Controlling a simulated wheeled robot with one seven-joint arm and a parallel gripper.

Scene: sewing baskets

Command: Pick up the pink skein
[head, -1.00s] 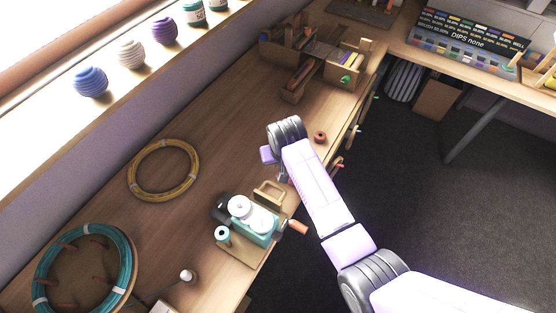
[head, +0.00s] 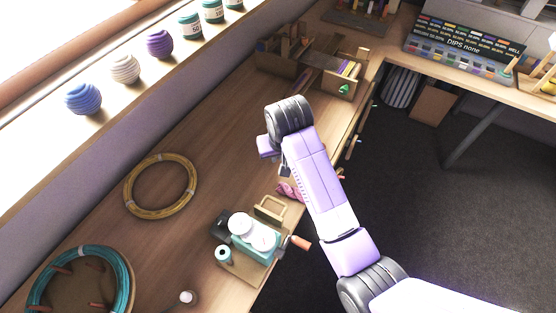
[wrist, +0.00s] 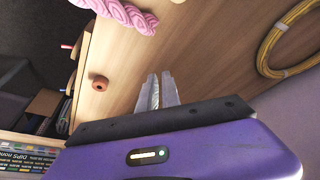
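The pink skein (head: 290,190) lies on the wooden desk near its front edge, partly behind my arm in the head view. It also shows as a twisted pink bundle (wrist: 120,12) at the top of the wrist view, cut off by the frame. My gripper (wrist: 161,80) is over the desk; its two grey fingers sit close together at the middle of the palm, with nothing seen between them. The skein is apart from the fingers. In the head view my gripper's fingers are mostly hidden by my wrist.
Close to the skein stands a teal machine (head: 252,240) with white spools and a wooden handle. A yellow hoop (head: 160,186) lies to the left. A small brown ring (wrist: 99,82) lies near the desk edge. A wooden sewing box (head: 335,75) stands at the back.

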